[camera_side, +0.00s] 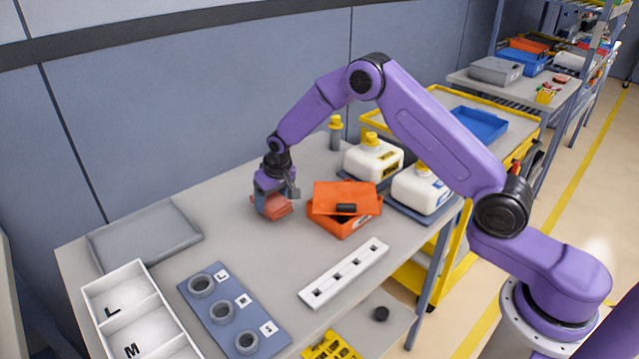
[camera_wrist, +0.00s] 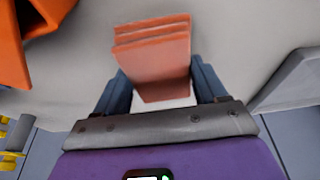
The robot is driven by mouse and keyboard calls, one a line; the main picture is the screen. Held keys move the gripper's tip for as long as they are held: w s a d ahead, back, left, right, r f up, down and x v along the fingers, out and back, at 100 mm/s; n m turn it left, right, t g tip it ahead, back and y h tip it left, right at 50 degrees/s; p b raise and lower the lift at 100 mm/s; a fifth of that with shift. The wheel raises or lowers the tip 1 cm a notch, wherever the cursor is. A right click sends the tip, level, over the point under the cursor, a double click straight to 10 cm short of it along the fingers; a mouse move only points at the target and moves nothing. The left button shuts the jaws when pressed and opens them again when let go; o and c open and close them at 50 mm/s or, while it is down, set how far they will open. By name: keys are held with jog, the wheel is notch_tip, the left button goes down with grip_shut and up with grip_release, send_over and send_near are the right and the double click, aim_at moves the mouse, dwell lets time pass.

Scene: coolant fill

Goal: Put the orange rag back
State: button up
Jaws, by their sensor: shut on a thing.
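My gripper (camera_side: 273,197) is over the back middle of the table, pointing down. It is shut on the orange rag (camera_side: 279,209), a folded, layered, salmon-orange cloth. In the wrist view the rag (camera_wrist: 155,55) sits between the two dark fingers of my gripper (camera_wrist: 160,92), its layered edge pointing away from the palm. Whether the rag touches the table is hard to tell. An orange box (camera_side: 335,223) with a tilted orange lid (camera_side: 346,197) stands just right of my gripper. A small black piece lies on the lid's front. The box also shows at the upper left of the wrist view (camera_wrist: 12,60).
Two white jugs (camera_side: 374,160) with yellow caps stand behind the box, with a grey bottle (camera_side: 335,134) nearby. A grey tray (camera_side: 145,236), a white divided bin (camera_side: 132,318), a blue ring board (camera_side: 228,311) and a white slotted strip (camera_side: 344,273) lie in front and left.

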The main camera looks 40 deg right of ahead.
jog(key=d, duration=1.7)
jog(key=shift+d+f, duration=0.15)
jog(key=shift+f, duration=0.6)
jog(key=shift+f, duration=0.15)
jog(key=o, duration=1)
